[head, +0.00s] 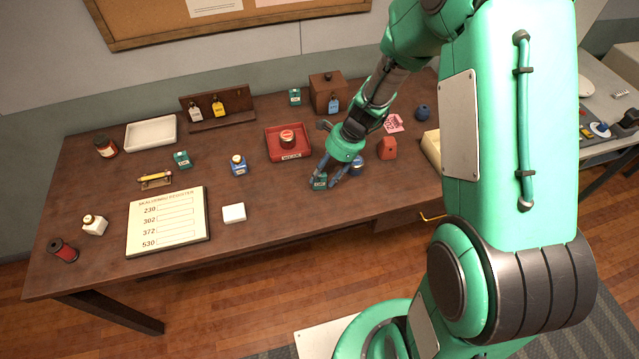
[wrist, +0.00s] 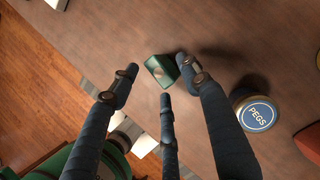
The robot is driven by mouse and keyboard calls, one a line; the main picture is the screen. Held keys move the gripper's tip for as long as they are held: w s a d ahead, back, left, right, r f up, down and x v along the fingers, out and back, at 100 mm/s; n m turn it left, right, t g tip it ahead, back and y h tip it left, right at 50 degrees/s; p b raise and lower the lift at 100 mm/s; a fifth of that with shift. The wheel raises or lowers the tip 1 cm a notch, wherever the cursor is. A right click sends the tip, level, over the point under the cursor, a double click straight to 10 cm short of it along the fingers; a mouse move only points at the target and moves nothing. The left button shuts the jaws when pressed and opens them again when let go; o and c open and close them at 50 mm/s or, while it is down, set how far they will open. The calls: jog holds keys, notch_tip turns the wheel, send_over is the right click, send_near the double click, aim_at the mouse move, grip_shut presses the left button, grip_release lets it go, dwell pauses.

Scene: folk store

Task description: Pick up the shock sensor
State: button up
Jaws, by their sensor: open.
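A small green box-shaped object (head: 320,181) with a pale face stands on the table near the front edge; no readable label marks it as the shock sensor. My gripper (head: 326,181) reaches down around it with its blue fingers spread. In the wrist view the same green object (wrist: 160,71) shows between the open fingertips (wrist: 154,80), nearer the right finger. Whether any finger touches it I cannot tell. Similar green objects stand at the left (head: 182,159) and at the back (head: 295,97) of the table.
A round blue PEGS tin (wrist: 257,113) stands close to the right of my gripper, with a red object (head: 387,148) beyond it. A red tray (head: 273,150) lies behind left. A white block (head: 234,213) and a register board (head: 168,222) lie left, with bare table between.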

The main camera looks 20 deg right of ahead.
aim_at(323, 176)
jog(key=shift+b+x, duration=0.45)
jog(key=shift+x, duration=1.35)
grip_shut()
